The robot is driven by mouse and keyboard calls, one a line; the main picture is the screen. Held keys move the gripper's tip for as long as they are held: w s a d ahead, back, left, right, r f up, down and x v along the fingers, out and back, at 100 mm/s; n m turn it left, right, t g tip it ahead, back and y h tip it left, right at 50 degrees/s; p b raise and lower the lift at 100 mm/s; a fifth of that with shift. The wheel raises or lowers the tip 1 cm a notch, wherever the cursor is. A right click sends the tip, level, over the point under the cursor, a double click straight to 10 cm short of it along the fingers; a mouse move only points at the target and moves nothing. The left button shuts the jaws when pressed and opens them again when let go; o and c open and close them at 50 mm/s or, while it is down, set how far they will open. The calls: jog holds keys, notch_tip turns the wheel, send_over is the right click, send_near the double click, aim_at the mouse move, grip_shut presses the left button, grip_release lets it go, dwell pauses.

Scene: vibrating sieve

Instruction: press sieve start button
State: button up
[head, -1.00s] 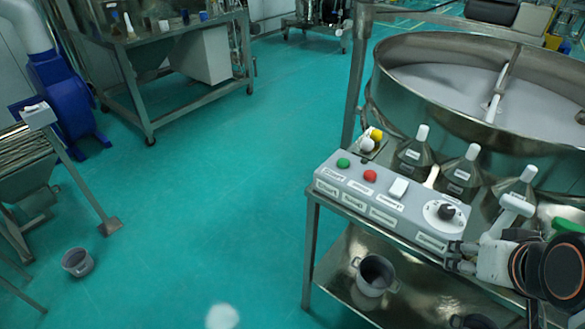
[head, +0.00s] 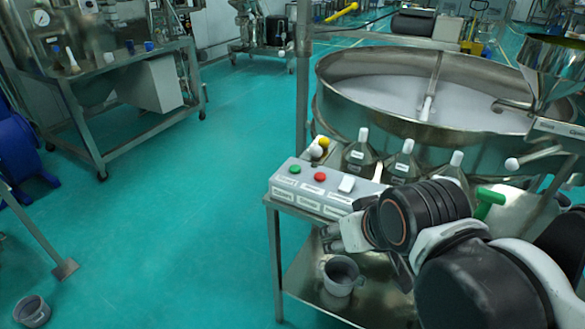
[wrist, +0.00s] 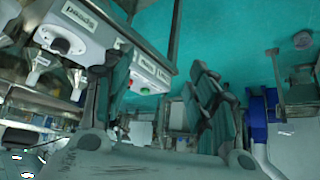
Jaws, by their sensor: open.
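A grey control box (head: 309,204) stands on a steel table beside the round sieve (head: 400,112). On its top are a green button (head: 295,169), a red button (head: 320,177) and a white switch (head: 346,184); its labels are too small to read here. My gripper (head: 330,236) is in front of the box's front face, below the button tops, and my arm hides the box's right end. In the wrist view my gripper (wrist: 162,88) is open and empty, with the control box (wrist: 120,42) at upper left, close to one finger.
Several labelled steel funnel-shaped vessels (head: 404,162) stand behind the box, and a yellow and a white ball-ended piece (head: 317,151) are at its back left. A grey pot (head: 341,277) sits on the lower shelf (head: 306,276).

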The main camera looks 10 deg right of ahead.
dwell(0.3)
grip_shut()
dwell(1.3)
